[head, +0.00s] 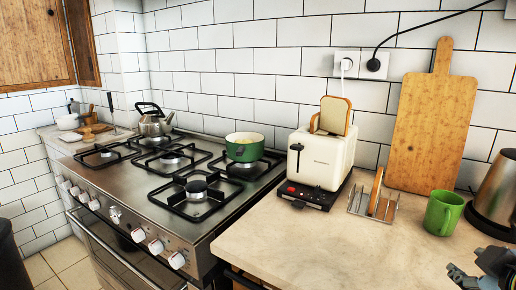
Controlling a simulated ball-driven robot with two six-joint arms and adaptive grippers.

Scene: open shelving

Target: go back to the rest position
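My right gripper (480,270) is partly in view at the bottom right corner of the head view. It is dark and sits over the front right of the counter, just below the green mug (443,212). Its fingers are partly cut off by the frame edge, so I cannot tell whether it is open or shut. I see no object in it. My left gripper is not in view.
A white toaster (322,158) with bread slices and a toast rack (372,205) stand on the counter. A cutting board (433,125) leans on the wall. A steel kettle (496,195) is at right. The stove (150,190) holds a green pot (244,149). The front counter is clear.

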